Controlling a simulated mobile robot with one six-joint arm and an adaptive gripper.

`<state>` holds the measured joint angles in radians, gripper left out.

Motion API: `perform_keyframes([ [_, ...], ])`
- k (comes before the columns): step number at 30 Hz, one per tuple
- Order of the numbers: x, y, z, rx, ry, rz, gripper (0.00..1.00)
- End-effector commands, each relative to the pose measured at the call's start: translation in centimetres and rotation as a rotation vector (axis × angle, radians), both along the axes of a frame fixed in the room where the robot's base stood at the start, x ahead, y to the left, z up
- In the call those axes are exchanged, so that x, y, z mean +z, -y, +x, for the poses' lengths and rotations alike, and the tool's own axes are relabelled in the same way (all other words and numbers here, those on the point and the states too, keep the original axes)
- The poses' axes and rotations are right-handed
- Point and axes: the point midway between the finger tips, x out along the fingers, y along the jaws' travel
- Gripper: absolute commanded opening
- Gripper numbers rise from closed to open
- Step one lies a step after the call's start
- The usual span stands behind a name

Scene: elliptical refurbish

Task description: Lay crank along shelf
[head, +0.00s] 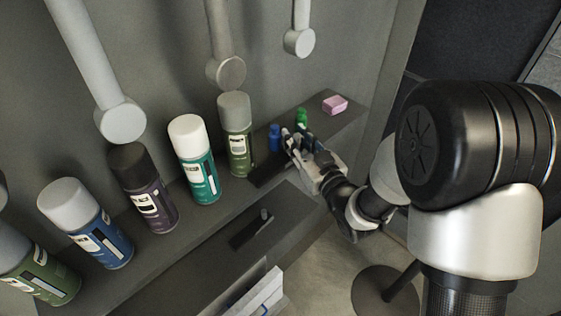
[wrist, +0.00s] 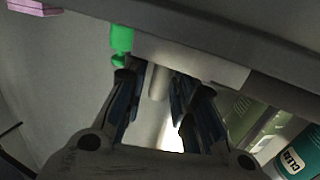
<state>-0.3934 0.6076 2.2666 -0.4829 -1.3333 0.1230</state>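My gripper (head: 297,142) is at the far part of the shelf (head: 345,118), beside the small blue and green bottles. A dark flat bar, which looks like a crank (head: 268,174), lies along the shelf edge and reaches left from my gripper. In the wrist view, a grey bar (wrist: 215,68) with a round peg (wrist: 157,82) shows past the fingers. The fingers (wrist: 152,78) are apart, one on each side of the peg, with visible gaps. A second dark bar with a peg (head: 250,232) lies on the lower ledge.
Several spray cans, including a teal one (head: 195,160) and an olive one (head: 237,135), line the shelf. A blue bottle (head: 275,138), green bottle (head: 301,117) and pink block (head: 334,104) stand beyond. Grey arms with round ends (head: 120,120) hang on the wall above.

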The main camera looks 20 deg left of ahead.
Motion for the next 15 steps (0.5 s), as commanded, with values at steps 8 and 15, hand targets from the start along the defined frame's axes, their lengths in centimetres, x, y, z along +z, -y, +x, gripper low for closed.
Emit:
perform_keyframes([
  [8,-0.01,0.04,-0.02,0.0,-0.001,-0.001,0.17],
  [15,-0.02,0.05,-0.03,0.0,-0.001,-0.001,0.01],
])
